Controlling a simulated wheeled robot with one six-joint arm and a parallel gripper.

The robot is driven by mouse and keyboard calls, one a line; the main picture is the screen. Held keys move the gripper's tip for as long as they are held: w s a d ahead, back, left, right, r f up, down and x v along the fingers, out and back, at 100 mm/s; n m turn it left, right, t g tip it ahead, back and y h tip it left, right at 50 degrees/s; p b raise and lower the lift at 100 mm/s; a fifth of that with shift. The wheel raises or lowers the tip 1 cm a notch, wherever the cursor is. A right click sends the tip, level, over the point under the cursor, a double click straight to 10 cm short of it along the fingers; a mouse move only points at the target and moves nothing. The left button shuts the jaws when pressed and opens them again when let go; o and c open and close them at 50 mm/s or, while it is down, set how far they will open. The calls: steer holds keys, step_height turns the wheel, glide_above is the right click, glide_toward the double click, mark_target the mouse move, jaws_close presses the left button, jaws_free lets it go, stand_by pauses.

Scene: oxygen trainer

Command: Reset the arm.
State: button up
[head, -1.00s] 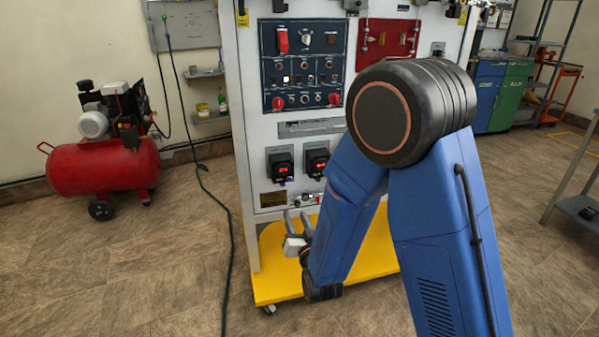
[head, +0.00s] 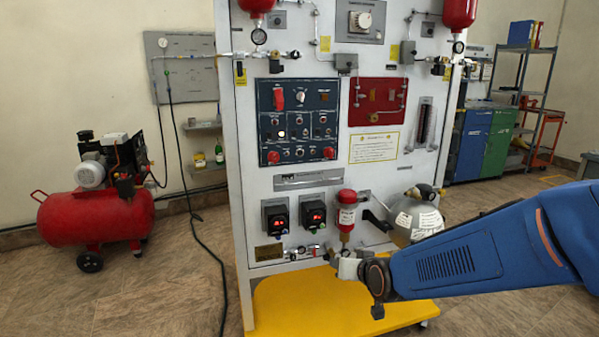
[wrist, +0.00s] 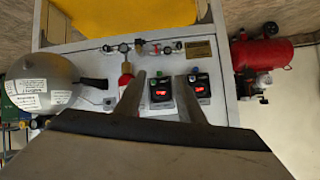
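My arm (head: 450,268) reaches in from the right edge of the head view, low in front of the trainer panel (head: 250,200). My gripper (head: 338,256) is small there, near the panel's lower front, above the yellow base (head: 310,308). In the wrist view my gripper (wrist: 161,77) shows two grey fingers with a clear gap between them and nothing held. The wrist view is upside down. Beyond the fingers are two black units with red displays (wrist: 194,90) and a red cylinder (wrist: 126,75), partly covered by one finger.
The red cylinder (head: 347,217) and a grey round tank (head: 410,215) project from the panel close to my arm. A red compressor (head: 95,215) stands at the left, with a black cable (head: 205,245) along the floor. Floor between compressor and trainer is otherwise open.

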steer(key=s+d+r+g+h, duration=0.1)
steer(key=s+d+g, duration=0.1)
steer(key=s+d, duration=0.3)
steer(key=s+d+r+g+h, duration=0.1)
steer(key=s+d, duration=0.5)
steer(key=s, duration=0.8)
steer(key=s+d+r+g+h, duration=0.1)
steer(key=s+d, duration=0.4)
steer(key=s, duration=0.5)
steer(key=shift+s+d+r+g, duration=0.25)
steer(key=shift+r+g, duration=0.45)
steer(key=shift+g, duration=0.5)
